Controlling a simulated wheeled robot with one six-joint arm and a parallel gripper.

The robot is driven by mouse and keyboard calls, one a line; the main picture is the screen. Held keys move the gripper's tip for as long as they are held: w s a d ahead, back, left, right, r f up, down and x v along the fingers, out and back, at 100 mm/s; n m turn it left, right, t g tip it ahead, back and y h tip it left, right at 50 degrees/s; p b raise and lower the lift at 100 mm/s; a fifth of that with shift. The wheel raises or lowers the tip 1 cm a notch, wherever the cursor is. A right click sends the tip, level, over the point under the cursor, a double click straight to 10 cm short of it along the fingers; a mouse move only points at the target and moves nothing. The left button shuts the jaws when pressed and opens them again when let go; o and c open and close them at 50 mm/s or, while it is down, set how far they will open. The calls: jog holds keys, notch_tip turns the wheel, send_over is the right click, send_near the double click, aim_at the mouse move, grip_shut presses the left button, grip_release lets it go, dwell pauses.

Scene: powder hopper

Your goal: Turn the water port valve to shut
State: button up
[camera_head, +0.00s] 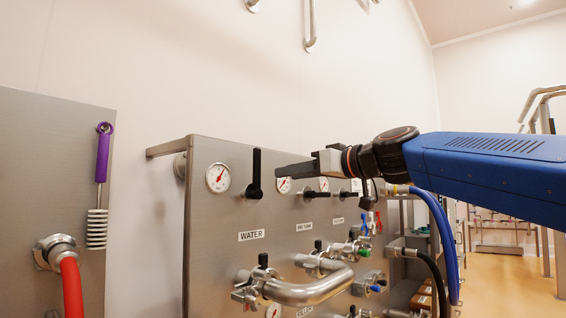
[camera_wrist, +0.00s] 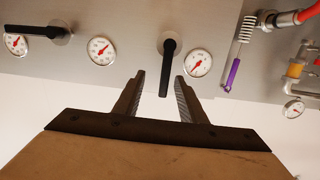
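The water port valve has a black lever handle (camera_head: 256,174) that stands upright on the steel panel (camera_head: 215,230), above the WATER label (camera_head: 251,235). In the wrist view, which is upside down, the same handle (camera_wrist: 168,68) points down between my two fingertips. My gripper (camera_head: 279,172) is open and empty. In the head view its fingertips are just right of the handle with a small visible gap. I cannot tell whether the handle's end lies within the depth of the fingers.
A round gauge (camera_head: 218,178) sits left of the handle. More gauges and sideways black levers (camera_head: 317,194) are to the right, partly behind my gripper. A bent steel pipe (camera_head: 310,290) juts out below. A purple-handled tool (camera_head: 103,155) hangs on the left panel.

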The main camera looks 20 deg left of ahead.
aim_at(260, 164)
jog(key=shift+n+y, duration=0.4)
jog(key=shift+y, duration=0.1)
jog(key=shift+w+a+r, duration=0.5)
jog(key=shift+w+a, duration=0.05)
jog(key=shift+a, duration=1.3)
jog(key=shift+w+a+r, duration=0.5)
jog(key=shift+w+a, duration=0.1)
jog(key=shift+a, duration=1.25)
jog(key=shift+w+a+r, duration=0.5)
jog(key=shift+w+a, duration=0.05)
jog(key=shift+a, duration=1.3)
jog(key=shift+c, duration=0.7)
grip_shut()
jog(key=shift+w, duration=0.1)
